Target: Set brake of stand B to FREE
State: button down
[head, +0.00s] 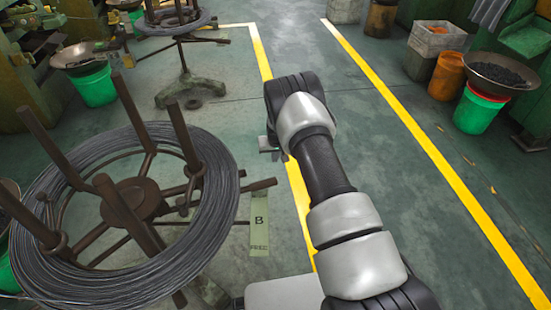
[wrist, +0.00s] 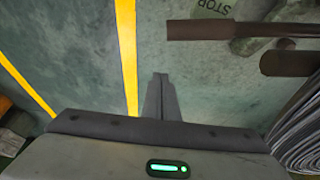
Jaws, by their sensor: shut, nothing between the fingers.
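Stand B is a rusty brown reel stand (head: 130,198) at the left of the head view, holding a wire coil. A floor label (head: 259,222) beside it reads "B" and, at its near end, "FREE". A brown bar that looks like the brake lever (head: 262,185) sticks out at the label's far end. In the wrist view this bar (wrist: 235,30) lies beside the word "STOP" (wrist: 213,8), with FREE out of frame. My gripper (head: 270,147) is shut and empty, beyond the lever in the head view and apart from it. Its fingers (wrist: 160,98) point down over bare floor.
The wire coil (head: 215,190) bulges close to the lever; its edge shows in the wrist view (wrist: 300,130). A second brown bar (wrist: 288,63) lies near the lever. Another stand (head: 185,85) is farther back. Yellow floor lines (head: 430,150) border a clear aisle; buckets (head: 480,112) stand at the right.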

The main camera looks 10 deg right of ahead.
notch_tip(320, 180, down, 6)
jog(key=s+b, duration=0.1)
jog(key=s, duration=0.1)
jog(key=shift+f, duration=0.2)
dwell(0.3)
